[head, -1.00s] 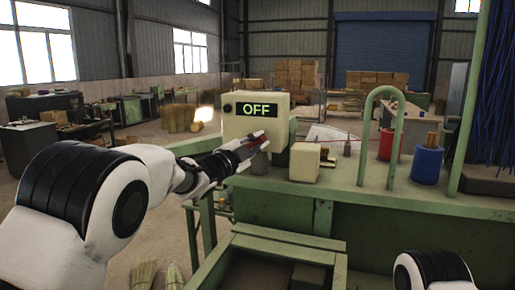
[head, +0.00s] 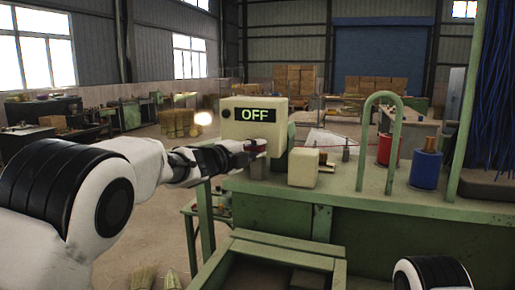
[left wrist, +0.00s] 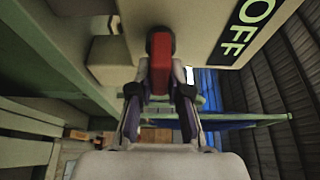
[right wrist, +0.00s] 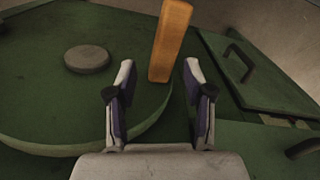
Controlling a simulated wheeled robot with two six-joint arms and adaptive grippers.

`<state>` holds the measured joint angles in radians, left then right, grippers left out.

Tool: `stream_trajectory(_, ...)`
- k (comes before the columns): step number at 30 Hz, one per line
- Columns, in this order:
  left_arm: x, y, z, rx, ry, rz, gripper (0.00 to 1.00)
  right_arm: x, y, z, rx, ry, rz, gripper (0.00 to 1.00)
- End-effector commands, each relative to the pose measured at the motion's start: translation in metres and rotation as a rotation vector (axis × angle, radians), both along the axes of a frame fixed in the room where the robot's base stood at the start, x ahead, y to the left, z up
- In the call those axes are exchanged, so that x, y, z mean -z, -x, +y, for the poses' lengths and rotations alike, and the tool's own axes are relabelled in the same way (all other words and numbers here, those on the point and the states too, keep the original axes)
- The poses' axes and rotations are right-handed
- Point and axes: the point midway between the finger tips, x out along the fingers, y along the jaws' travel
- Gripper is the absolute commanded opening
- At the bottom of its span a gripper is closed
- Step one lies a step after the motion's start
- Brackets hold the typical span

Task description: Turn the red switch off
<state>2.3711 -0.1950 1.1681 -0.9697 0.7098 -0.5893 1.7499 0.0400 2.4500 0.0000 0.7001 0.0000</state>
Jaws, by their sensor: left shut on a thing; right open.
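A cream control box (head: 240,128) stands on the green machine, its display (head: 253,115) reading OFF in green letters. The display also shows in the left wrist view (left wrist: 243,28). The red switch (left wrist: 160,65) is on the box below the display, between the fingertips of my left gripper (left wrist: 160,75). My left gripper is shut on it; in the head view the fingers (head: 250,148) cover most of the switch. My right gripper (right wrist: 159,82) is open and empty; only part of its arm shows in the head view.
A small cream block (head: 303,167) stands right of the box. A green hooped post (head: 365,145), a red spool (head: 385,150) and a blue spool (head: 425,168) stand further right. An orange upright piece (right wrist: 170,40) is just beyond my right fingertips, on a green surface (right wrist: 40,105).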

Motion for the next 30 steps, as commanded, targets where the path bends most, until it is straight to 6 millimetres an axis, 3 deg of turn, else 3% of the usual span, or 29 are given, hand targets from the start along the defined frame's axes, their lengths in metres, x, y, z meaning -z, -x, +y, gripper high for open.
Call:
stream_trajectory(1,-0.0120,-0.0014,0.0044,-0.010,0.009,-0.016,0.00,-0.0012,0.0000,0.0000,0.000,0.000,0.000,0.52)
stream_trajectory(9,-0.0135,-0.0013,0.0048,-0.010,0.011,-0.017,0.00,-0.0014,0.0000,0.0000,0.000,0.000,0.000,0.52)
stream_trajectory(10,-0.0135,-0.0013,0.0048,-0.010,0.011,-0.017,0.27,-0.0014,0.0000,0.0000,0.000,0.000,0.000,0.52)
stream_trajectory(11,-0.0133,-0.0013,0.0049,-0.010,0.010,-0.017,0.38,-0.0014,0.0000,0.0000,0.000,0.000,0.000,0.52)
stream_trajectory(12,-0.0127,-0.0013,0.0049,-0.011,0.010,-0.015,0.42,-0.0014,0.0000,0.0000,0.000,0.000,0.000,0.52)
stream_trajectory(30,-0.0053,-0.0002,0.0021,-0.004,0.004,-0.007,0.42,-0.0005,0.0000,0.0000,0.000,0.000,0.000,0.52)
